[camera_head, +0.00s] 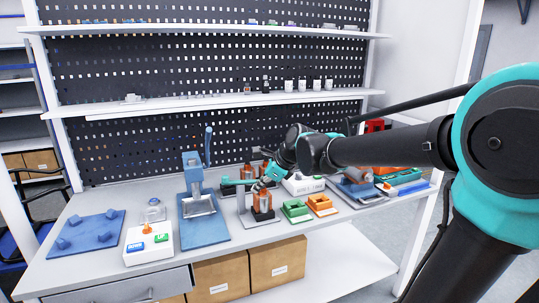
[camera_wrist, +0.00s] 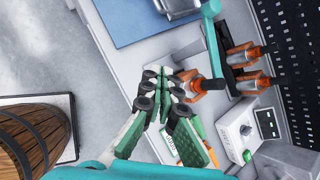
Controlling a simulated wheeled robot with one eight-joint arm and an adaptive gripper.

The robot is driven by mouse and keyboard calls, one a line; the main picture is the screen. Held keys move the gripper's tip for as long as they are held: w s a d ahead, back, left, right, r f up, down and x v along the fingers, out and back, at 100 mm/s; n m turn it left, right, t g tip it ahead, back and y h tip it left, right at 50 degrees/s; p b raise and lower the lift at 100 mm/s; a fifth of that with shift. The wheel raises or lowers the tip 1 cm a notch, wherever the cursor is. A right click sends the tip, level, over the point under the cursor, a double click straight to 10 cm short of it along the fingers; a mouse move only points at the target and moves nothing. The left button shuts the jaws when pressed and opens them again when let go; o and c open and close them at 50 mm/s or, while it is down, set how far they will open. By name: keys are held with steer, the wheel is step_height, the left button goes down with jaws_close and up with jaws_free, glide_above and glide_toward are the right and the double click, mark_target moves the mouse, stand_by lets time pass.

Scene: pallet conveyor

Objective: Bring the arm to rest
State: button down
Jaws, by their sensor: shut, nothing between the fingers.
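My gripper (camera_head: 262,184) is above the middle of the workbench (camera_head: 110,268), with my arm reaching in from the right. In the wrist view my gripper (camera_wrist: 171,80) shows with its green fingers together and nothing between them. An orange-and-dark cylinder on a stand (camera_head: 262,204) is close to the fingertips in the head view; I cannot tell whether they touch. The wrist view shows orange parts (camera_wrist: 205,86) just beyond the fingers.
A blue hand press (camera_head: 198,203) stands left of my gripper. Green (camera_head: 295,210) and orange (camera_head: 321,204) blocks lie to its right. Shelves (camera_head: 210,101) run behind. A barrel (camera_wrist: 35,135) shows in the wrist view.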

steer(key=s+d+f+n+h, duration=0.3)
steer(key=s+d+f+n, duration=0.6)
steer(key=d, duration=0.4)
steer(key=s+d+f+n+h, duration=0.3)
steer(key=s+d+f+n, duration=0.6)
steer(key=d+f+n, duration=0.2)
steer(key=shift+s+d+f+h, duration=0.3)
steer(key=shift+d+f, duration=0.05)
steer(key=shift+d, duration=0.6)
steer(key=c, duration=2.2)
jaws_free()
